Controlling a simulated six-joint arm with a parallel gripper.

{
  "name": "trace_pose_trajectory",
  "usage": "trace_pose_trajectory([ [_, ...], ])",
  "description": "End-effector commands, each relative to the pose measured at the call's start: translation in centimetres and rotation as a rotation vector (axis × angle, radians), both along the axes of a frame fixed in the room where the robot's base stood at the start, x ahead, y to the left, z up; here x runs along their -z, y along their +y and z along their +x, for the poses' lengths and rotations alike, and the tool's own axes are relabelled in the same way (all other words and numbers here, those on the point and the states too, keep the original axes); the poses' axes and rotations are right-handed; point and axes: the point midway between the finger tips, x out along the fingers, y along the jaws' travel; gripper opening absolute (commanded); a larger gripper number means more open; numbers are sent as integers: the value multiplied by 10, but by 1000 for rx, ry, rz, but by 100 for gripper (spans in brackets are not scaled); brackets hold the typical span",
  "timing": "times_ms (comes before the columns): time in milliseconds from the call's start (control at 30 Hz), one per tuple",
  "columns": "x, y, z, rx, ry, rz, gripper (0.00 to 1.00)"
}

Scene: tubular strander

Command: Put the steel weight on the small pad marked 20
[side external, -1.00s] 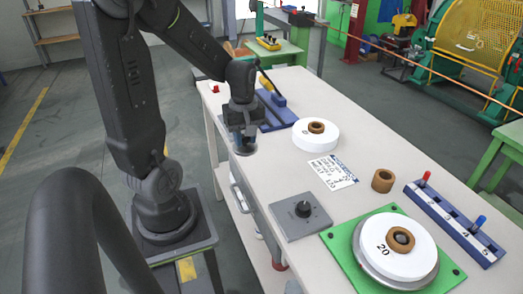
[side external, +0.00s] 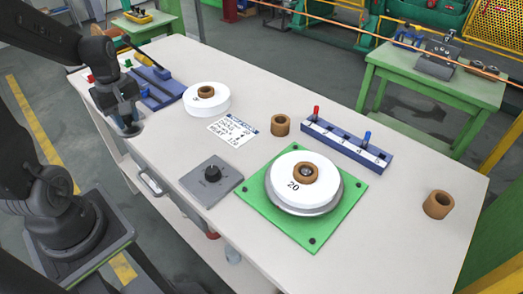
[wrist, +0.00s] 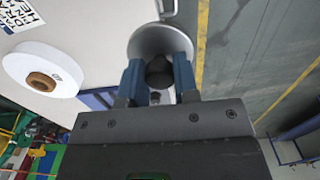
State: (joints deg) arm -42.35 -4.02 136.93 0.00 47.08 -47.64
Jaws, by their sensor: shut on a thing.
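My gripper (side external: 122,108) is at the left edge of the table, shut on the knob of the steel weight (side external: 131,130). In the wrist view the weight (wrist: 143,42) is a grey disc, its dark knob between the blue fingers (wrist: 158,74). It overlaps the table edge in that view; I cannot tell whether it touches the tabletop. The round white pad marked 20 (side external: 325,186) sits on a metal disc on a green plate (side external: 316,236), well to the right of my gripper. A brown ring (side external: 305,173) lies at its middle.
Between lie a printed card (side external: 232,130) and a grey knob box (side external: 228,185). A blue numbered rail (side external: 346,145) and loose brown rings (side external: 280,125) are behind. The right table end is mostly clear.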

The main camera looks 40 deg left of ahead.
Motion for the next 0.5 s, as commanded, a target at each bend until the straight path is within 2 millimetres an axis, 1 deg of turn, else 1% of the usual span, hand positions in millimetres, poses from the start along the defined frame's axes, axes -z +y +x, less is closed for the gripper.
trace_pose_trajectory([
  [167, 0, 0, 1, 2, -1, 1, 0],
  [267, -2, -2, 9, 26, -1, 0, 0],
  [367, -6, -8, 30, 86, -2, 1, 0],
  [467, -12, -24, 63, 182, -2, 1, 0],
  [500, -15, -33, 79, 226, -2, 1, 0],
])
